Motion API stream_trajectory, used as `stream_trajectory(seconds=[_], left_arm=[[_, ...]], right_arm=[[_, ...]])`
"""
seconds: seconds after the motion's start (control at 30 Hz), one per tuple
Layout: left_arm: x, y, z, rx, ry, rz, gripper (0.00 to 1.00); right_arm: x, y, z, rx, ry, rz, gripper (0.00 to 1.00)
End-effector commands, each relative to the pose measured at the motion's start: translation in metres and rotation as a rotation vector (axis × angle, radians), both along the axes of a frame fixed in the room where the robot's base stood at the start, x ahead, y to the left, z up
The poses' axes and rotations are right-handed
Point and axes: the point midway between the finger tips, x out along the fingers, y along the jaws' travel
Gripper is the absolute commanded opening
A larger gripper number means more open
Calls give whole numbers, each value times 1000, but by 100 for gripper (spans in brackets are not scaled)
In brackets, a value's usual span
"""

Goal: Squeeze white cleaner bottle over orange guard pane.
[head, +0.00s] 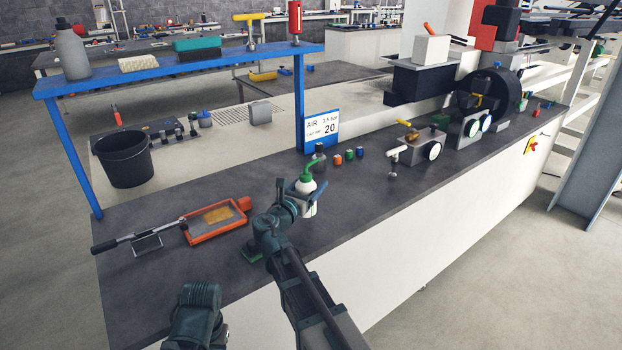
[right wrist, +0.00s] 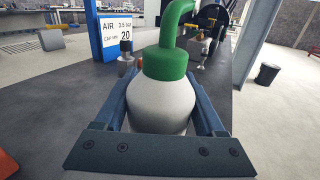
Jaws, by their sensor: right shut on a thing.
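The white cleaner bottle (head: 308,190) with a green cap and bent green spout stands upright on the dark bench in the head view. My right gripper (head: 308,196) is shut around its body. The bottle (right wrist: 160,101) also fills the middle of the right wrist view, between the blue fingers of my right gripper (right wrist: 165,115). The orange guard pane (head: 187,236) lies on the bench left of the bottle, an orange frame around a grey and tan panel. My left arm shows at the bottom of the head view; its fingertips are not visible.
A torque-wrench-like tool (head: 140,236) on a small stand lies left of the pane. A black bucket (head: 125,165) stands behind it. A blue shelf (head: 180,70) rises over the bench. Small coloured caps (head: 349,155) and a gauge block (head: 410,150) stand right of the bottle.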

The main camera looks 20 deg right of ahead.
Motion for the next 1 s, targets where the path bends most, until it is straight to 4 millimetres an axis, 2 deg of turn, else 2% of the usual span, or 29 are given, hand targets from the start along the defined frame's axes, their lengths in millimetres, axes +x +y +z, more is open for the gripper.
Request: stream_trajectory(seconds=[0.03,0.1,0.3,0.4,0.63,1.0], left_arm=[[0,0,2,0,0,0,0],[0,0,4,0,0,0,0],[0,0,8,0,0,0,0],[0,0,9,0,0,0,0],[0,0,11,0,0,0,0],[0,0,11,0,0,0,0]], right_arm=[[-18,5,2,-1,-1,2,0],[-36,12,4,-1,-1,3,0],[-79,29,8,-1,0,3,0],[-94,36,10,-1,-1,2,0],[-114,45,11,-1,-1,1,0],[-117,47,11,-1,-1,0,0]])
